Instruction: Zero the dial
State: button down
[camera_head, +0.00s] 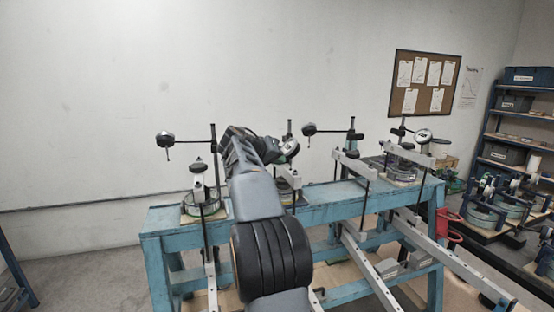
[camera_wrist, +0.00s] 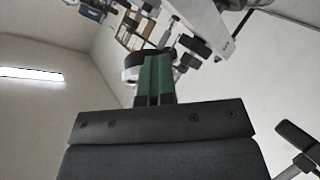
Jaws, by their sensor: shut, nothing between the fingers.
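A round dial gauge (camera_head: 291,147) on an upright stand shows just right of the end of my arm, above the bench. My gripper (camera_wrist: 155,62) has green fingers pressed together in the wrist view, with nothing between them. A round black and white body, probably this dial (camera_wrist: 132,66), is right behind and left of the fingertips. I cannot tell whether they touch. The dial's reading and needle are too small or turned away to see. In the head view my arm hides part of the stand and the frame below it.
A blue bench (camera_head: 328,198) carries several lever frames with light beams and weights. Other dials stand at the left (camera_head: 165,140), centre right (camera_head: 309,129) and right (camera_head: 423,136). Long light bars slope down in front. Shelves (camera_head: 515,125) stand at the far right.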

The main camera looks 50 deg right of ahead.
aim_at(290, 151)
jog(key=shift+s+d+r, duration=0.15)
jog(key=shift+s+r, duration=0.25)
jog(key=shift+s+d+r+b, duration=0.15)
jog(key=shift+s+r+b, duration=0.15)
jog(key=shift+s, duration=0.3)
jog(key=shift+s+d+r, duration=0.1)
jog(key=shift+s+r, duration=0.1)
jog(key=shift+s+d+r, duration=0.3)
jog(key=shift+s+r, duration=0.1)
jog(key=shift+r, duration=0.15)
jog(key=shift+s+f, duration=0.1)
dwell(0.5)
